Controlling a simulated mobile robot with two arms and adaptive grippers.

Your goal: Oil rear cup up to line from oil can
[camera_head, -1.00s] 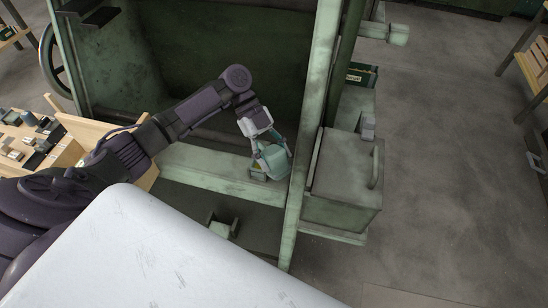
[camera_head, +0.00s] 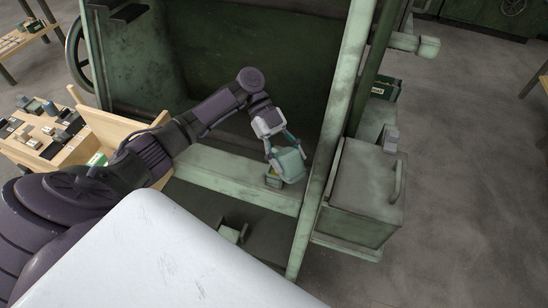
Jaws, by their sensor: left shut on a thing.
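My left gripper (camera_head: 276,146) is shut on a teal can-like object (camera_head: 289,165), which I take to be the oil can. It holds the can tilted over the green machine's horizontal beam (camera_head: 215,172), close to the upright post. A small yellowish cup-like part (camera_head: 273,182) shows just below and left of the can, mostly hidden by it. I cannot see any line on the cup, its oil level, or whether oil is flowing. My right gripper is not in view.
The green upright post (camera_head: 332,130) stands just right of the can. A green box with a handle (camera_head: 362,185) sits beyond it. A wooden bench with small parts (camera_head: 40,135) is at left. Open floor (camera_head: 470,200) lies at right.

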